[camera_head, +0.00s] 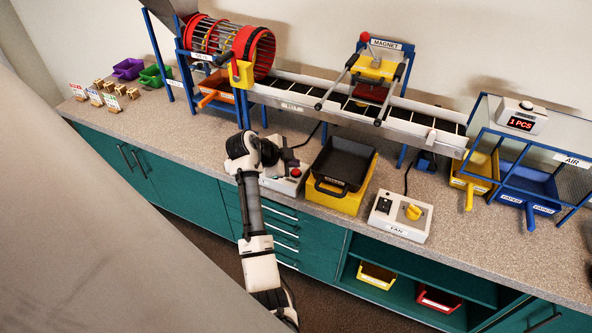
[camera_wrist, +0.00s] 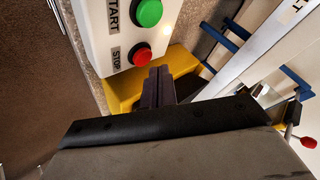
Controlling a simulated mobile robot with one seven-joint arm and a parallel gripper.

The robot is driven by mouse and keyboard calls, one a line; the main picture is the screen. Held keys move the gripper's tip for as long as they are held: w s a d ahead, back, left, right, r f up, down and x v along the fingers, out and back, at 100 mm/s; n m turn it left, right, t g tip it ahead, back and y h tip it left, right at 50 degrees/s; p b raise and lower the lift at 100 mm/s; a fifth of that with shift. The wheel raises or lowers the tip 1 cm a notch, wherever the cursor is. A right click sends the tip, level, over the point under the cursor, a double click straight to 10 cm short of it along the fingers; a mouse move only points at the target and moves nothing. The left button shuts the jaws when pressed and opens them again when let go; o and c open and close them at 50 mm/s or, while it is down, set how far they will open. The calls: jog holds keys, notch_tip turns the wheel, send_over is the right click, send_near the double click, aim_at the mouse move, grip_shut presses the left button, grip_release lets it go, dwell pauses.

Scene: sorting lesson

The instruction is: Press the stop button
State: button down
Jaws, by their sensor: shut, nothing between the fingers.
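The stop button (camera_wrist: 140,56) is a red round button on a white control box (camera_wrist: 92,30), beside a label reading STOP. A green start button (camera_wrist: 148,12) sits above it in the wrist view, beside a START label. My gripper (camera_wrist: 158,73) is shut and empty, its dark fingertips just below and right of the red button in that view. I cannot tell whether they touch it. In the head view the control box (camera_head: 285,186) stands near the counter's front edge, partly hidden by my arm, with the red button (camera_head: 296,173) showing.
A black tray (camera_head: 342,163) on a yellow base stands right of the control box. A fan control box (camera_head: 401,217) is further right. The conveyor (camera_head: 425,124) runs behind, with a drum sieve (camera_head: 252,52) at its left. Bare counter (camera_head: 195,141) lies left.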

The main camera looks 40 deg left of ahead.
aim_at(293, 172)
jog(key=shift+f+b, duration=0.45)
jog(key=shift+b, duration=0.05)
jog(key=shift+f+b, duration=0.4)
jog(key=shift+f, duration=0.05)
dwell(0.6)
jog(key=shift+r, duration=0.1)
jog(key=shift+r+p, duration=0.4)
jog(key=shift+r, duration=0.4)
jog(key=shift+r+p, duration=1.3)
jog(key=shift+r, duration=1.25)
